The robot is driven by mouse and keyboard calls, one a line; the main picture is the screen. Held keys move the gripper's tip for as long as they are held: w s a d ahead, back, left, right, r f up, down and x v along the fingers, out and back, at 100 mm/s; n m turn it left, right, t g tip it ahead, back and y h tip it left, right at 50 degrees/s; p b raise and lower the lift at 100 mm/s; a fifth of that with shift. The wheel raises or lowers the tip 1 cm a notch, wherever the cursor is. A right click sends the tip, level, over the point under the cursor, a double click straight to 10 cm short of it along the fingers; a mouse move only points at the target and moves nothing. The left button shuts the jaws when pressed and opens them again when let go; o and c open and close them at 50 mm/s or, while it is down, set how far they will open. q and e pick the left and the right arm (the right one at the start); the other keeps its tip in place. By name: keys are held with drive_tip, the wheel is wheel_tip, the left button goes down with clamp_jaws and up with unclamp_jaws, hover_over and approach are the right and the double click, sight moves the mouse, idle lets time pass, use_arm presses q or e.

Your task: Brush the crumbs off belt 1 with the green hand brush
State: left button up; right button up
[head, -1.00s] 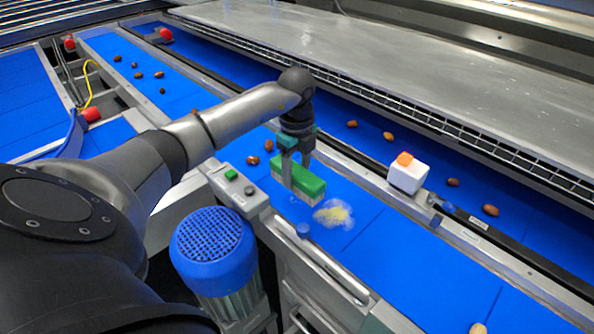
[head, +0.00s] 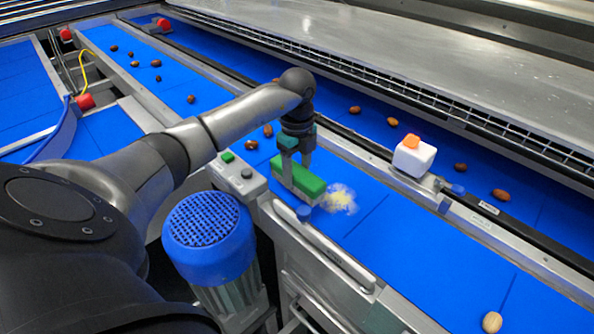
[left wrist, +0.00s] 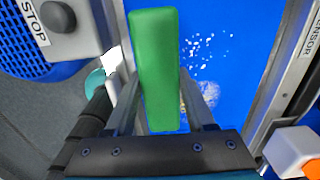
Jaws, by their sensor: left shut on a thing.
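The green hand brush (head: 298,179) is held in my left gripper (head: 294,166), low over the nearer blue belt (head: 390,238). In the left wrist view the green brush (left wrist: 156,70) lies between the two fingers, which are shut on it. A pale yellow patch of crumbs (head: 339,199) lies on the belt just right of the brush's end. Scattered white crumbs (left wrist: 205,50) also show beside the brush in the left wrist view. I cannot tell if the bristles touch the belt. My right gripper is not in view.
A white box with an orange top (head: 413,156) stands on the rail beyond the belt. A blue-capped motor (head: 210,238) and a button box (head: 238,171) stand on the near side.

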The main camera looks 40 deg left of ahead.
use_arm(q)
drive_tip(key=shift+f+b, duration=0.55)
drive_tip(key=shift+f, duration=0.45)
idle(0.3)
drive_tip(key=shift+w+d+r+b, duration=0.15)
drive_tip(key=shift+w+b, duration=0.6)
drive_tip(key=shift+w, duration=1.1)
drive_tip(key=shift+w+d+f+b, duration=0.1)
drive_tip(key=shift+w+f+b, duration=0.05)
drive_tip(key=shift+w+b, duration=0.55)
drive_tip(key=shift+w+d+f+b, duration=0.1)
drive_tip(key=shift+w+b, duration=0.35)
drive_tip(key=shift+w, duration=0.4)
drive_tip(key=shift+w+d+b, duration=0.1)
drive_tip(key=shift+w+b, duration=1.25)
drive_tip(key=shift+w, duration=0.15)
drive_tip(key=shift+w+r+b, duration=0.15)
drive_tip(key=shift+w+b, duration=0.3)
drive_tip(key=shift+s+p, duration=0.25)
drive_tip(key=shift+p, duration=0.75)
drive_tip(key=s+p, duration=0.1)
drive_tip(key=p, duration=0.1)
drive_tip(key=s+p, duration=0.2)
drive_tip(key=p, duration=0.1)
drive_tip(key=shift+a, duration=0.2)
drive_tip(key=shift+s+p, duration=0.25)
drive_tip(key=shift+p, duration=0.15)
